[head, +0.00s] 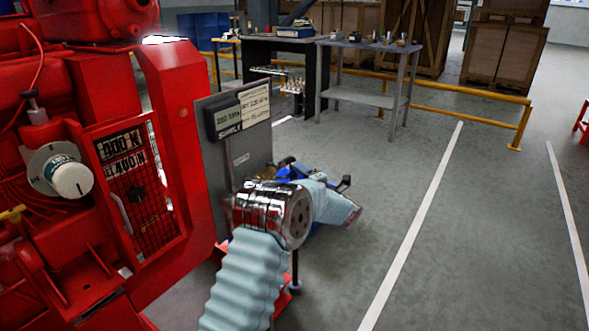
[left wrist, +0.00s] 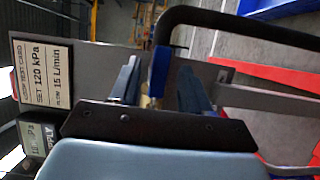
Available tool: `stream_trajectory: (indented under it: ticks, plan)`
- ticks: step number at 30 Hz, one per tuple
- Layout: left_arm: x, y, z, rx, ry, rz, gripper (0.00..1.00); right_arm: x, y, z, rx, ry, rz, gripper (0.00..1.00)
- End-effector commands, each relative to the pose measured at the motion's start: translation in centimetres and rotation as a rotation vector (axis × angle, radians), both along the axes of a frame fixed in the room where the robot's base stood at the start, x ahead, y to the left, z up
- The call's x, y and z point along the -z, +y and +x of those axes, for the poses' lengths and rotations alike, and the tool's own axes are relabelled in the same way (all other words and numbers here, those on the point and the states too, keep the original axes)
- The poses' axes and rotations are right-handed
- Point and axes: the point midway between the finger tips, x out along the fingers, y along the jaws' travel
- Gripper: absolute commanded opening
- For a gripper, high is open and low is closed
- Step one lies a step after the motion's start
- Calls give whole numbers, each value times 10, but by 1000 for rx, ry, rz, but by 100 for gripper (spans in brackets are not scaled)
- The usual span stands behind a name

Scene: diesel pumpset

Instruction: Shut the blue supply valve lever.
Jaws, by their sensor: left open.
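The blue supply valve lever (left wrist: 159,74) shows in the left wrist view as a narrow blue piece, with a small brass-coloured part at its lower end. My left gripper (left wrist: 160,88) is open, with one finger on each side of the lever; whether either touches it I cannot tell. In the head view my left gripper (head: 290,172) is low in front of the grey supply panel (head: 223,150), partly covered by my own arm. I cannot pick the lever out clearly there. My right gripper is not in view.
The red pumpset (head: 180,130) fills the left side, with a white dial knob (head: 70,180). The panel carries a SUPPLY readout and a test card (head: 255,102). A black bar (left wrist: 240,24) crosses near the gripper.

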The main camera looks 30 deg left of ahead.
Motion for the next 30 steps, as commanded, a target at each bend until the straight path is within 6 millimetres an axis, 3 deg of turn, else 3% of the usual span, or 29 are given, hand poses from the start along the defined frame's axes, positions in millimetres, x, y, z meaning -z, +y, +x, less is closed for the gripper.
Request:
stream_trajectory:
  ticks: [6,16,25,30]
  plan:
    - [0,23,12,1,1,0,47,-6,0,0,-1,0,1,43]
    - [0,26,14,2,1,0,47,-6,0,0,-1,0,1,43]
    - [0,26,14,2,1,0,2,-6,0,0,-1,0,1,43]
    - [1,26,14,2,1,0,0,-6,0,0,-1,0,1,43]
